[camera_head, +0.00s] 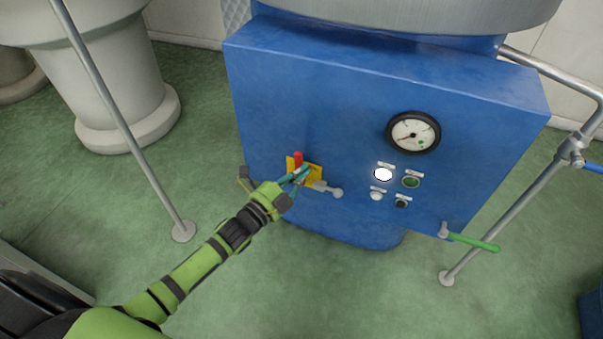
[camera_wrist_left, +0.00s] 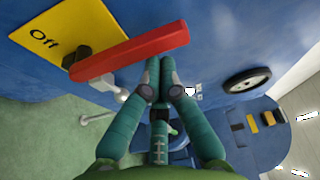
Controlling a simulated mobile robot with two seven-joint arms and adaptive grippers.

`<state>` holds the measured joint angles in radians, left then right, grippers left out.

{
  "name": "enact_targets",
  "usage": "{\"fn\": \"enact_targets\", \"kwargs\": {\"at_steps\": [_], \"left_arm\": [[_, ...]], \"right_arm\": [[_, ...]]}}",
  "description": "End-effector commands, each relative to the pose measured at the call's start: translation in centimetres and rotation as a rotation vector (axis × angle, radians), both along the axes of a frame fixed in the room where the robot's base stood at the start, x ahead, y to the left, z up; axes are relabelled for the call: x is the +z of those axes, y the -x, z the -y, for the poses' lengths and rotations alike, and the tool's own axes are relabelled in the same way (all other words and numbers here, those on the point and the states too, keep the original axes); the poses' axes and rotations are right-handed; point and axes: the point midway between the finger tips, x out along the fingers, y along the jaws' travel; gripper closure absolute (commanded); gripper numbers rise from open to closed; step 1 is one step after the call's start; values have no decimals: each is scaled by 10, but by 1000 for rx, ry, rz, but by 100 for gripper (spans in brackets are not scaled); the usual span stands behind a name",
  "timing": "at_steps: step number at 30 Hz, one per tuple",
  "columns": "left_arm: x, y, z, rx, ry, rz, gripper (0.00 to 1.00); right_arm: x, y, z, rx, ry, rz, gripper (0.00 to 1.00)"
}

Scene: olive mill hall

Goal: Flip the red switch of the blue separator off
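The blue separator (camera_head: 290,95) stands ahead of me. On the left of its front is a yellow plate (camera_head: 316,181) with the red switch (camera_head: 298,158). In the left wrist view the switch's red lever (camera_wrist_left: 130,52) crosses the top left. Its black hub sits on the yellow plate (camera_wrist_left: 62,22), where the word "Off" can be read. My left gripper (camera_head: 304,172) is at the plate, just beside the lever. In the left wrist view its fingertips (camera_wrist_left: 160,64) are together with nothing between them, close to the lever's edge. I cannot tell whether they touch it. My right gripper is out of view.
A round gauge (camera_head: 413,133), several small lamps and buttons (camera_head: 411,182), and a green-handled valve (camera_head: 474,241) are to the right. A grey lever with a ball end (camera_head: 337,192) is close to the gripper. Metal posts (camera_head: 130,130) stand left and right. Green floor lies in front.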

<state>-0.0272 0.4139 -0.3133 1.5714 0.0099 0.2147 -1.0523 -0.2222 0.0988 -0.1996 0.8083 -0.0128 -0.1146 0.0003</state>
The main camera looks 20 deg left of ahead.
Motion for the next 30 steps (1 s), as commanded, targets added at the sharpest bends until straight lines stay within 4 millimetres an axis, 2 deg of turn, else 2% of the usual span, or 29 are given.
{"fn": "enact_targets", "kwargs": {"at_steps": [8,13,30], "left_arm": [[-1,-1,-11,4,111,-4,100],[-2,-1,-21,5,242,-9,100],[-17,-2,-59,4,788,-27,100]], "right_arm": [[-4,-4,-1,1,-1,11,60],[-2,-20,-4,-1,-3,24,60],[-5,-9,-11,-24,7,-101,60]]}}
